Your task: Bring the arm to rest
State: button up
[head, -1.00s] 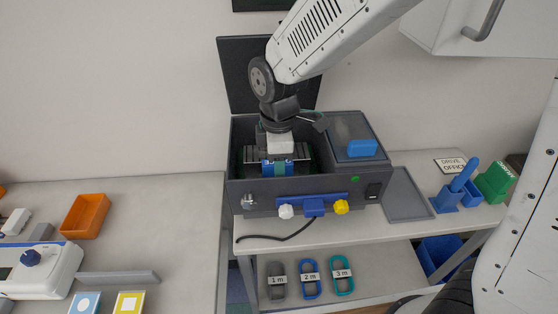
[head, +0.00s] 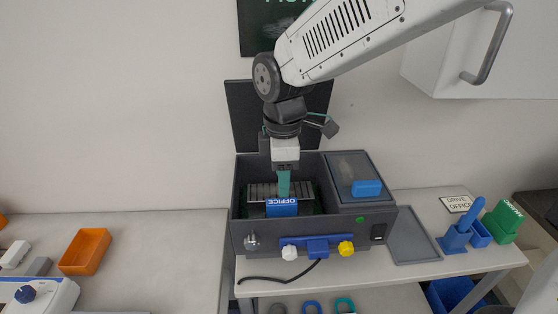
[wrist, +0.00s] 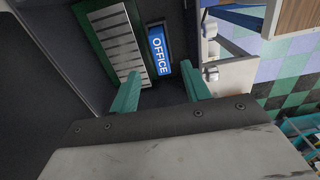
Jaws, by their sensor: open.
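My gripper (head: 283,186) is open and empty above the open bay of a dark grey machine (head: 245,210), pointing down. In the wrist view its two green fingers (wrist: 160,84) stand apart with nothing between them. A blue block marked OFFICE (head: 282,208) sits in the bay at its front, beside a slatted metal part (head: 262,190). In the wrist view the OFFICE block (wrist: 158,50) lies beyond the fingertips, apart from them. My arm reaches in from the upper right.
The machine's raised lid (head: 240,115) stands behind my gripper. A wall cabinet (head: 450,60) hangs at the upper right. An orange tray (head: 85,251) is on the left counter. The air left of the machine is clear.

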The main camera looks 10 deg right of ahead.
jog(key=shift+s+d+f+m, duration=0.15)
jog(key=shift+s+m, duration=0.1)
jog(key=shift+m, duration=0.45)
jog(key=s+d+r+m, duration=0.3)
jog(key=s+d+m, duration=0.5)
jog(key=s+d, duration=0.1)
jog(key=s+d+r+m+t, duration=0.1)
jog(key=s+d+r+m, duration=0.3)
jog(key=s+d+m, duration=0.4)
jog(key=s+d, duration=0.2)
jog(key=d, duration=0.1)
jog(key=shift+d, duration=0.25)
